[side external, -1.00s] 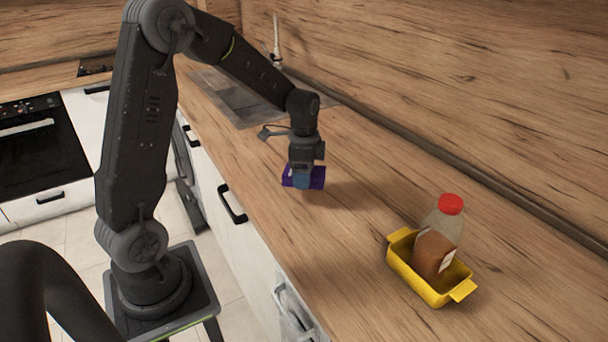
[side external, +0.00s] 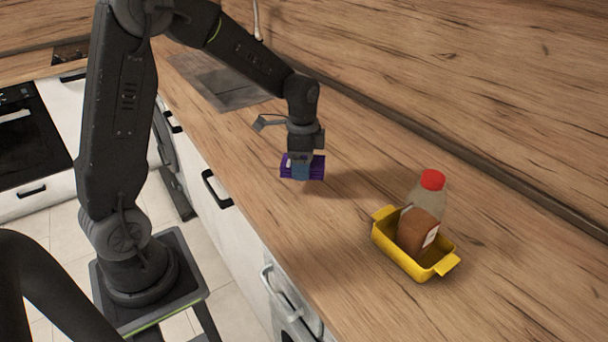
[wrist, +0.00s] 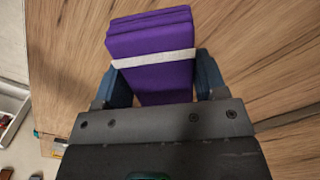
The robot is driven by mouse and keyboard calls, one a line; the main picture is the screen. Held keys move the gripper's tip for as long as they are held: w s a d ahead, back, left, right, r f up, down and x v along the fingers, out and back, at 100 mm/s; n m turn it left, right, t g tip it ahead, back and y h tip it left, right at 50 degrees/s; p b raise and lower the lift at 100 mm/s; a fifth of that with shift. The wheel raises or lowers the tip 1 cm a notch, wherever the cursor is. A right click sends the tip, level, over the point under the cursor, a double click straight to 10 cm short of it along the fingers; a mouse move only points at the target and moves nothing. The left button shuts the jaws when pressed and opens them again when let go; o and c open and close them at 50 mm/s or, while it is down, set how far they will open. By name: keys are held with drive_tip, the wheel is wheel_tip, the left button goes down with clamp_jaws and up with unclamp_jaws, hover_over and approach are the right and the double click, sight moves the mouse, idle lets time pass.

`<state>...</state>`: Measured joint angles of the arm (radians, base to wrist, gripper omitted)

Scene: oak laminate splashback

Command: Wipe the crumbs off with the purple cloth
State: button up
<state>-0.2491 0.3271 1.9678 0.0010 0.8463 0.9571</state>
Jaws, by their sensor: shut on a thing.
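The purple cloth (side external: 317,167) is a folded block with a pale band around it, and the band shows clearly in the wrist view, where the cloth (wrist: 150,45) fills the space between the fingers. My gripper (side external: 301,172) points down and is shut on the cloth. A shadow lies on the counter to the right of the cloth; I cannot tell whether the cloth touches the wood. I cannot make out crumbs in either view.
A yellow dish (side external: 398,263) stands on the wooden counter (side external: 345,240) to the right, with a red-capped bottle (side external: 424,215) of brown contents in it. A sink (side external: 222,84) lies behind. The counter between cloth and dish is clear.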

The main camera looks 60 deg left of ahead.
hover_over(330, 216)
drive_tip(key=shift+s+d+r, duration=0.3)
drive_tip(key=shift+s, duration=0.05)
drive_tip(key=shift+d+f, duration=0.15)
drive_tip(key=shift+f, duration=2.25)
drive_tip(key=shift+f, duration=0.6)
drive_tip(key=shift+s+d, duration=0.1)
drive_tip(key=shift+s+d+r, duration=0.15)
drive_tip(key=shift+s+d, duration=0.65)
drive_tip(key=shift+d, duration=0.15)
drive_tip(key=shift+a, duration=0.1)
drive_tip(key=shift+w+a+f, duration=0.15)
drive_tip(key=shift+w+a, duration=0.45)
drive_tip(key=shift+a, duration=0.1)
drive_tip(key=shift+w+a+f, duration=0.15)
drive_tip(key=shift+w+a, duration=0.45)
drive_tip(key=shift+a, duration=0.1)
